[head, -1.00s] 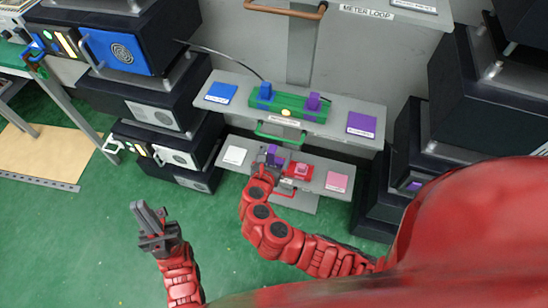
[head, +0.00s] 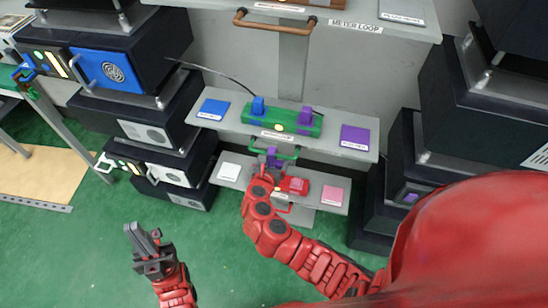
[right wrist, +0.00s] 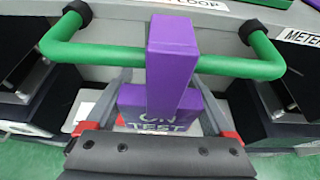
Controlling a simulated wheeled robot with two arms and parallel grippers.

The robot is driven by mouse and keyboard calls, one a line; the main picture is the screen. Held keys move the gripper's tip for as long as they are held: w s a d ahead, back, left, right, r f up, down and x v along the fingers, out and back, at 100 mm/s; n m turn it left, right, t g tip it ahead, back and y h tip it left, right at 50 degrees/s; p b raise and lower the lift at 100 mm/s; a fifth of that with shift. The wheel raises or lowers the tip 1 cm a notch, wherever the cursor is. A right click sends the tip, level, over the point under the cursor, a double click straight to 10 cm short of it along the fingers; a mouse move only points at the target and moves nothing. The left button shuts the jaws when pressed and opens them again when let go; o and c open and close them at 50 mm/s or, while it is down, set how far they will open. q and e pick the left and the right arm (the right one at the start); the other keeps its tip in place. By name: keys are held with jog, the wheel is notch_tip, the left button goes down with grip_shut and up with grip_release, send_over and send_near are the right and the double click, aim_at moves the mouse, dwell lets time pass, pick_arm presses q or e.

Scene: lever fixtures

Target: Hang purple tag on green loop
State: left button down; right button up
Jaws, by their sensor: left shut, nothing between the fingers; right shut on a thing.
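The green loop (head: 275,154) is a bar handle on the front edge of the upper shelf; it spans the right wrist view (right wrist: 235,67). My right gripper (head: 267,170) is shut on the purple tag (head: 271,156), which reads "ON TEST" in the right wrist view (right wrist: 172,70). The tag's upright part crosses in front of the loop's bar and rises above it. I cannot tell whether its hook sits over the bar; the far side is hidden. My left gripper (head: 141,236) is shut and empty, low over the floor at left.
The upper shelf holds a green block (head: 280,121) with blue and purple parts, a blue plate (head: 213,109) and a purple plate (head: 355,137). A red object (head: 294,186) and a pink plate (head: 332,195) lie on the lower shelf. Dark equipment stacks stand on both sides.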

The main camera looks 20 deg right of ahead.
jog(key=o, duration=1.1)
jog(key=v, duration=1.7)
jog(key=shift+s+a, duration=0.15)
